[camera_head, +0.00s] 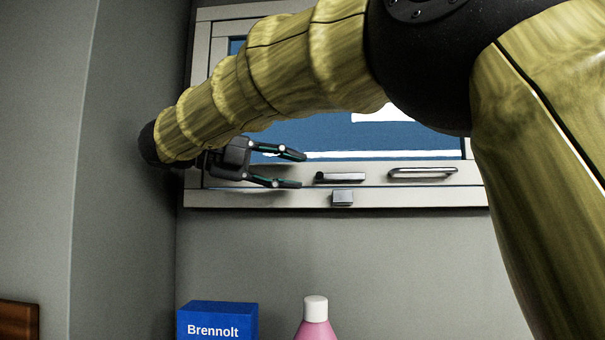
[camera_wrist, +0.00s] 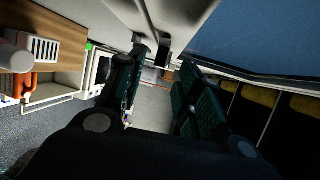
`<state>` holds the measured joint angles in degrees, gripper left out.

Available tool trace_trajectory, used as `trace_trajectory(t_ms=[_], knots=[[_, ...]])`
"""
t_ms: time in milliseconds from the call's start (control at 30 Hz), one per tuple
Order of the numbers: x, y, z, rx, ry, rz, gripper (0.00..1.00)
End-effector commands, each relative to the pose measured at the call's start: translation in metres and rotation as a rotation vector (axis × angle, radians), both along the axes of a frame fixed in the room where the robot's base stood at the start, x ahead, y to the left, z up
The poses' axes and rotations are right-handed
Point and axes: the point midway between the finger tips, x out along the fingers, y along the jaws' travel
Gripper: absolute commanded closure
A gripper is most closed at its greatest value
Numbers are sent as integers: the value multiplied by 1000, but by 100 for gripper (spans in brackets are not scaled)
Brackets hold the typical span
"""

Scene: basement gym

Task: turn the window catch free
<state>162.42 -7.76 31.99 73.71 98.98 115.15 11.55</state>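The window catch (camera_head: 345,177) is a small dark lever lying level on the pale lower frame of the window (camera_head: 240,195). A small grey block (camera_head: 342,197) sits just below it. My gripper (camera_head: 302,170) is open, its two fingers pointing right toward the catch's left end, one a little above its level and one a little below. A small gap shows between fingertips and catch in the head view. In the wrist view the open fingers (camera_wrist: 163,65) show with a dark bar-like part near them; whether it is the catch I cannot tell.
A silver pull handle (camera_head: 422,173) is on the same frame to the right. A blue box (camera_head: 217,321) and a pink bottle with a white cap (camera_head: 315,318) stand below the window. A grey wall (camera_head: 120,200) is close on the left of my wrist.

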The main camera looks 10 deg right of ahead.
Motion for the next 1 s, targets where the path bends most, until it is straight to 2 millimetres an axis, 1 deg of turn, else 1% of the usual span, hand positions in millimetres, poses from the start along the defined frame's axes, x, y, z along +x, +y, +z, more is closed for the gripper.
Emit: trace_trajectory(t_ms=[33,100,333,467,1000], knots=[[-1,8,1,-3,-1,1,65],[-2,15,2,-1,-1,0,65],[-4,31,5,0,0,0,65],[-4,35,5,0,0,0,65],[-4,34,5,0,0,-1,65]])
